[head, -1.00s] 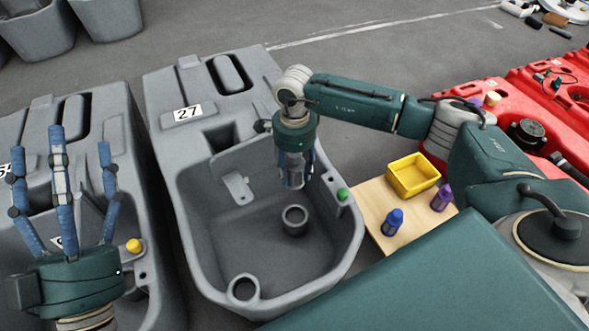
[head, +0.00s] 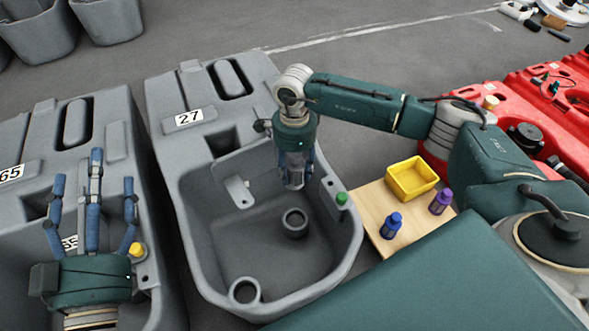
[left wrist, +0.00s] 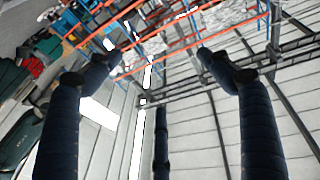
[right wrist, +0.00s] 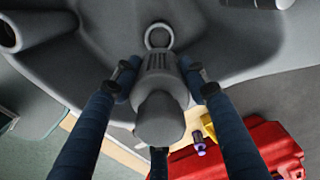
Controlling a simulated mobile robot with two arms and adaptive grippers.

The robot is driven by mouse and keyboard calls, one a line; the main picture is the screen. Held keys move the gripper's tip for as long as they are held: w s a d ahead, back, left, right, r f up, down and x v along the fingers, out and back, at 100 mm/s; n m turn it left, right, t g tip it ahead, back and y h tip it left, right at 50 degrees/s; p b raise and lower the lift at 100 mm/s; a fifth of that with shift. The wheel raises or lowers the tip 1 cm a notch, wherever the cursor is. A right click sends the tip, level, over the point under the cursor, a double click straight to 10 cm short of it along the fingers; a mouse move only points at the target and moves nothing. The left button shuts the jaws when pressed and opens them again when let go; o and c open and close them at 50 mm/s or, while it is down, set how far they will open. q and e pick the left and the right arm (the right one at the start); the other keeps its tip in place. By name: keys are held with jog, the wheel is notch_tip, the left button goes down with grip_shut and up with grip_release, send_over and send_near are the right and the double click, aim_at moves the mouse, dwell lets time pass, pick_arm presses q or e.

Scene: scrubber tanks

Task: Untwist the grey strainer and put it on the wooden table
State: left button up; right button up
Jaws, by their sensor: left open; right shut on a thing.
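The grey strainer (right wrist: 160,110) is held between the blue fingers of my right gripper (right wrist: 160,78), as the right wrist view shows. In the head view my right gripper (head: 294,180) points down over the basin of grey tank 27 (head: 210,215), above and apart from the round fitting (head: 295,222) on its floor. The fingers mostly hide the strainer there. The wooden table (head: 371,218) stands right of the tank. My left gripper (head: 93,182) is open and empty, fingers upward, over the left tank.
A yellow bin (head: 411,178), a blue bottle (head: 391,226) and a purple bottle (head: 440,202) stand on the table. A green knob (head: 342,198) sits on the tank's right rim. Red tanks (head: 510,95) stand at the back right.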

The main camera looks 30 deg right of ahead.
jog(key=shift+r+p, duration=0.5)
jog(key=shift+r, duration=0.25)
pick_arm(q)
notch_tip(320, 180, down, 10)
jog(key=a+g+y, duration=0.1)
jog(key=g, duration=0.4)
jog(key=shift+s+a+f+p, duration=0.15)
jog(key=shift+s+a+p, duration=0.1)
jog(key=shift+p, duration=0.15)
pick_arm(e)
jog(key=shift+r, duration=0.6)
jog(key=shift+r, duration=0.1)
